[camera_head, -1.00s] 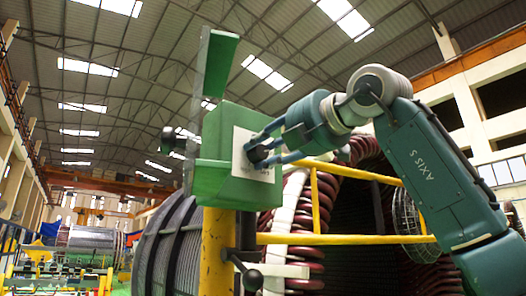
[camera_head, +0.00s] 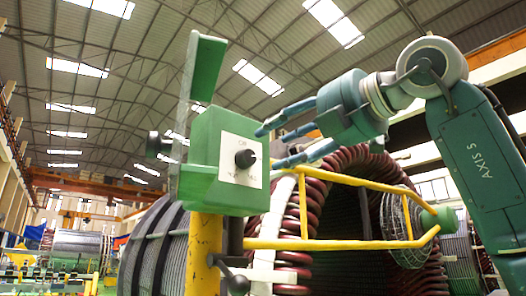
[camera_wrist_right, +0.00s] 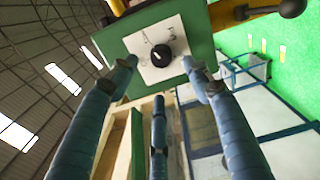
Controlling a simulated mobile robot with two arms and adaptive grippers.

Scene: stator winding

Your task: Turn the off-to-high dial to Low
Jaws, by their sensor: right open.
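The dial is a black round knob (camera_head: 245,158) on a white label plate (camera_head: 229,165) on the front of a green box (camera_head: 203,140). Lettering sits above and below the knob but is too small to read fully. The knob also shows in the right wrist view (camera_wrist_right: 161,56), where a pale mark on it cannot be made out clearly. My right gripper (camera_head: 270,146) is open, its blue fingers pointing at the box from the right. The fingers are apart from the knob and hold nothing. My left gripper is not in view.
The box is mounted on a yellow post (camera_head: 203,250), with a black ball-ended lever (camera_head: 236,280) below it. A yellow rail (camera_head: 340,243) runs right from the post, under my right arm. Large dark red coils (camera_head: 315,180) stand behind. Open air lies between gripper and box.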

